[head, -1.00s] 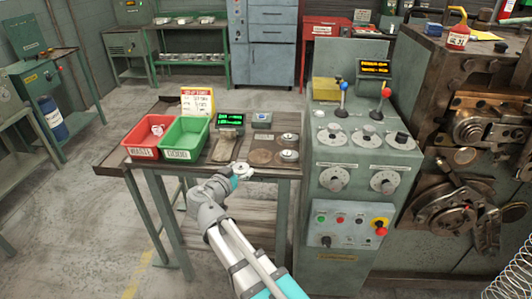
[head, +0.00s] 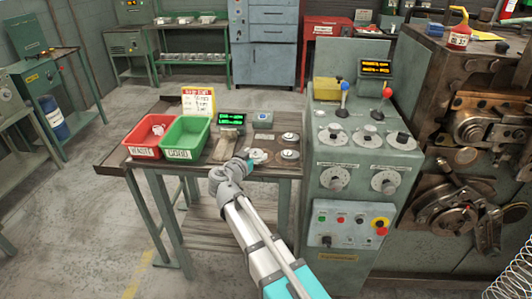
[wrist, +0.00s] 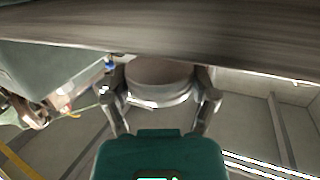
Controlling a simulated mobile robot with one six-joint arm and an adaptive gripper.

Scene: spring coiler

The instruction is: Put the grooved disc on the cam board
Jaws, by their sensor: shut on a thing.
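In the wrist view, my gripper (wrist: 160,92) is shut on a round disc (wrist: 160,74) with a brownish face and a pale rim, one finger on each side. I take it to be the grooved disc; its groove is not clear. In the head view, my gripper (head: 251,164) is at the table's front edge, and a pale disc (head: 258,155) shows just beyond it. Two more pale discs (head: 290,154) (head: 289,138) sit on the tabletop to the right. I cannot make out the cam board for certain.
The table (head: 120,160) holds a red bin (head: 141,151), a green bin (head: 168,154), a yellow-topped sign (head: 198,101) and a green-lit display (head: 231,119). A control cabinet (head: 345,215) with knobs and levers stands close on the right. The wrist view shows the dark table edge (wrist: 200,35) near the gripper.

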